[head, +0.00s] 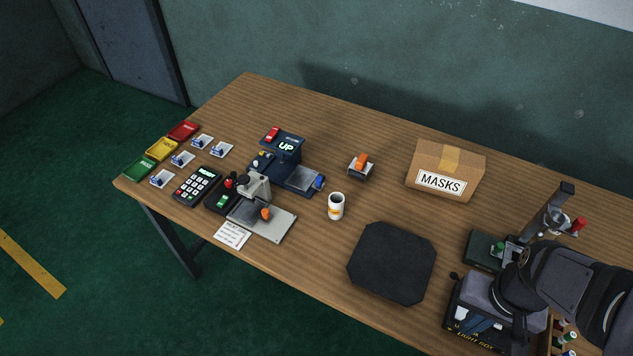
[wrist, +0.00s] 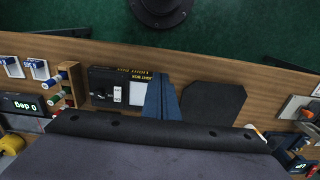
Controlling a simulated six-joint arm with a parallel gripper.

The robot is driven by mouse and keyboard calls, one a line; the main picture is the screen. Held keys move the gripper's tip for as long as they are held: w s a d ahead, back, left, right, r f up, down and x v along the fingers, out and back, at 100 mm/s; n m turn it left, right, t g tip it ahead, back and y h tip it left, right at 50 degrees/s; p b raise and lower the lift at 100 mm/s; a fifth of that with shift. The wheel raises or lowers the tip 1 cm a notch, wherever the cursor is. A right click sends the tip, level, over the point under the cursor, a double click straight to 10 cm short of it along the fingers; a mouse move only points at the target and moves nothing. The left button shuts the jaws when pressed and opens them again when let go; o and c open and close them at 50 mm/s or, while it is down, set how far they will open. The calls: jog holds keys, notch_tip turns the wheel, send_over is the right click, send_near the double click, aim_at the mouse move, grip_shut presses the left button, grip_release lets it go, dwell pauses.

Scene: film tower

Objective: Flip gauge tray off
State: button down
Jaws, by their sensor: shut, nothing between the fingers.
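No part is clearly labelled as the gauge tray. A dark blue device (head: 284,154) with a lit "UP" display and a pale plate stands left of the table's middle in the head view. In front of it, a grey-headed device (head: 257,187) with red knobs stands over a metal plate (head: 275,227) bearing an orange piece. My gripper (wrist: 161,98) is shut and empty, its blue fingers beside the light box (wrist: 121,88) in the wrist view. In the head view the light box (head: 478,331) is partly hidden under my wrist.
A black mat (head: 392,262), white cup (head: 336,206), MASKS box (head: 446,171) and orange-topped block (head: 360,166) are on the table (head: 310,115). Coloured trays (head: 161,149), small cards and a keypad (head: 197,187) lie left. A stand (head: 552,212) rises behind my arm.

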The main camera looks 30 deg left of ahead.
jog(key=w+a+f+m+t+y+b, duration=0.1)
jog(key=w+a+f+y+b, duration=0.15)
jog(key=w+a, duration=0.65)
jog(key=w+a+f+m+t+y+b, duration=0.1)
jog(key=w+a+y+b, duration=0.15)
jog(key=w+a, duration=0.55)
jog(key=m+t+y+b, duration=0.2)
jog(key=m+y+b, duration=0.1)
jog(key=b, duration=0.2)
send_near(321, 184)
jog(key=shift+v, duration=2.3)
jog(key=shift+a+r, duration=0.1)
jog(key=shift+p, duration=0.3)
jog(key=shift+p+x, duration=0.85)
jog(key=shift+x, duration=4.15)
